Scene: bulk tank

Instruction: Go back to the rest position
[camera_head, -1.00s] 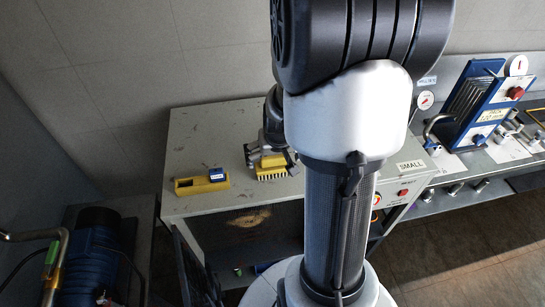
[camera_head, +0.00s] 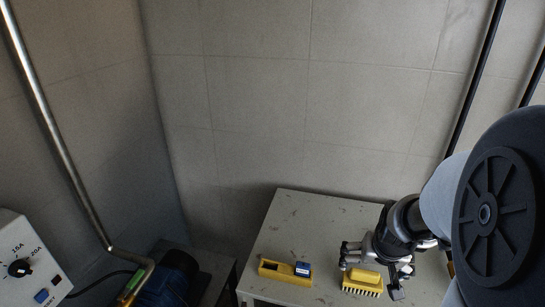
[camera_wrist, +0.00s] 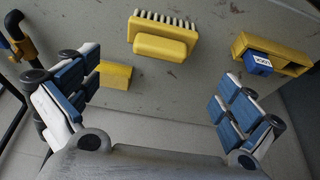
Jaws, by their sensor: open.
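My gripper (camera_head: 377,268) is at the bench top, close to a yellow brush (camera_head: 362,277) with white bristles. In the wrist view my gripper (camera_wrist: 158,98) has its two fingers spread wide, with nothing between the pads. The brush (camera_wrist: 160,40) lies on the bench beyond the fingertips and appears apart from them. No rest position is marked in the pictures.
The grey bench (camera_head: 330,215) also holds a yellow tray (camera_head: 273,268) with a blue-and-white block (camera_head: 302,268) at its right end. A yellow block (camera_wrist: 115,75) shows near the left finger. A control box (camera_head: 22,268) and blue motor (camera_head: 170,283) stand left. Walls rise behind.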

